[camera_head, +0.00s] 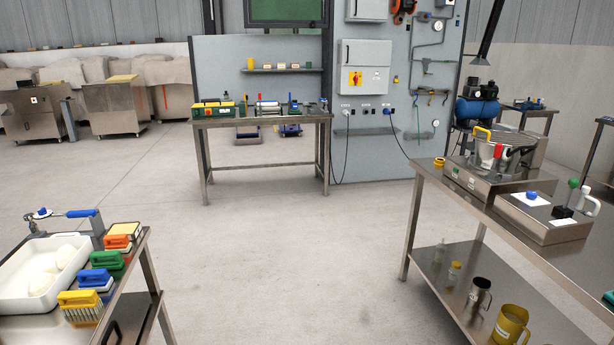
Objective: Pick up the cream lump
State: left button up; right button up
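Pale cream lumps (44,264) lie in a white tray (28,306) on the steel table at the lower left. They sit close together, so I cannot tell their exact number or edges. Neither of my grippers shows in the head view.
Several coloured brushes, including a yellow one (80,299), stand along the tray's right side. A blue-handled tool (82,213) lies behind the tray. A steel bench (478,221) with machines stands on the right; a workbench (262,119) stands at the back. The floor between is clear.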

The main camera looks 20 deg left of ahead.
aim_at(40, 285)
jog(key=i+u, duration=0.15)
jog(key=u, duration=0.25)
jog(key=i+u, duration=0.2)
jog(key=u, duration=0.2)
jog(key=i+l+u, duration=0.15)
jog(key=u, duration=0.3)
jog(key=i+l+u, duration=0.1)
jog(key=u, duration=0.3)
jog(key=i+l+u, duration=0.15)
jog(key=u, duration=0.25)
